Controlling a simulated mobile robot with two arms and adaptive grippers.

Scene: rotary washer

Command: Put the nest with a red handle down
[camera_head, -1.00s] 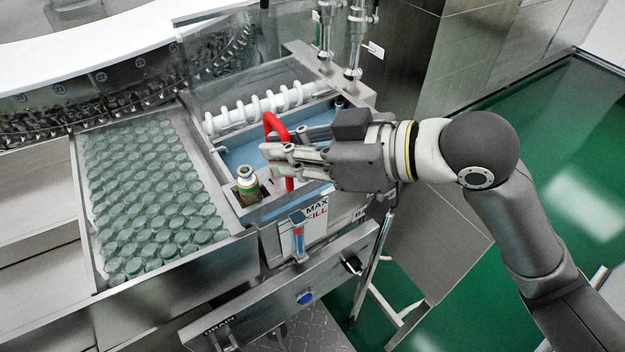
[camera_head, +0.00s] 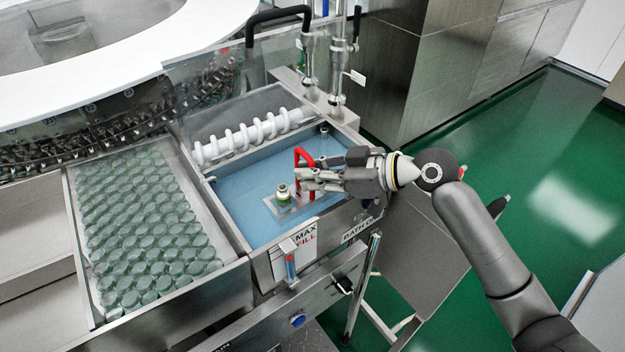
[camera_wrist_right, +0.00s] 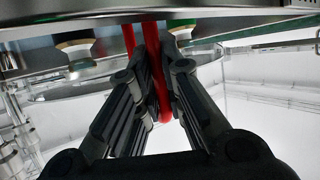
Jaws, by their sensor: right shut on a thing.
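The nest (camera_head: 288,209) is a small clear plate with a red handle (camera_head: 299,154) standing up from it. A green vial with a pale top (camera_head: 282,193) stands in the nest. My right gripper (camera_head: 303,181) is shut on the red handle, which also shows between the fingers in the right wrist view (camera_wrist_right: 157,85). The nest is over the blue water bath (camera_head: 240,190), near its right side. I cannot tell whether it touches the water or the bottom. My left gripper is not in view.
A tray of many glass vials (camera_head: 150,225) lies left of the bath. A white spiral screw (camera_head: 250,135) runs along the bath's back. Metal pipes (camera_head: 338,70) rise behind it. The bath's left part is clear.

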